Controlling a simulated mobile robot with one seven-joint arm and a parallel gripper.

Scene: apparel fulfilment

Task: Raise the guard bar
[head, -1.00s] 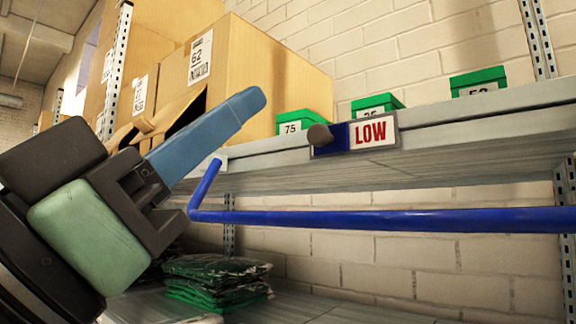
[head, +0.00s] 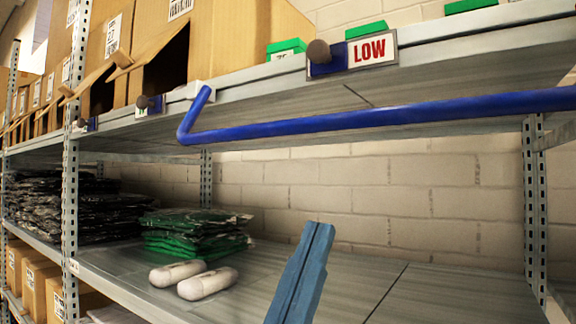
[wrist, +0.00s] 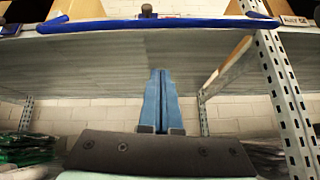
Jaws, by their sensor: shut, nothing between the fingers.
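The blue guard bar (head: 330,122) hangs below the front edge of the upper shelf, its bent left end joined to a small bracket (head: 193,90). In the wrist view the bar (wrist: 200,23) crosses near the top, ahead of and above the fingertips. My gripper (head: 318,228) shows blue fingers pressed together, pointing up, below the bar and apart from it. Its fingers are also together in the wrist view (wrist: 160,74). A red "LOW" sign (head: 370,50) with a brown knob (head: 319,52) is on the shelf edge above the bar.
The lower shelf (head: 250,284) holds green bagged garments (head: 190,235), two white rolled items (head: 205,284) and dark bagged stacks (head: 85,210). Cardboard boxes (head: 225,45) stand on the upper shelf (head: 250,75). A perforated upright (head: 535,205) stands at right. Space between the shelves is open.

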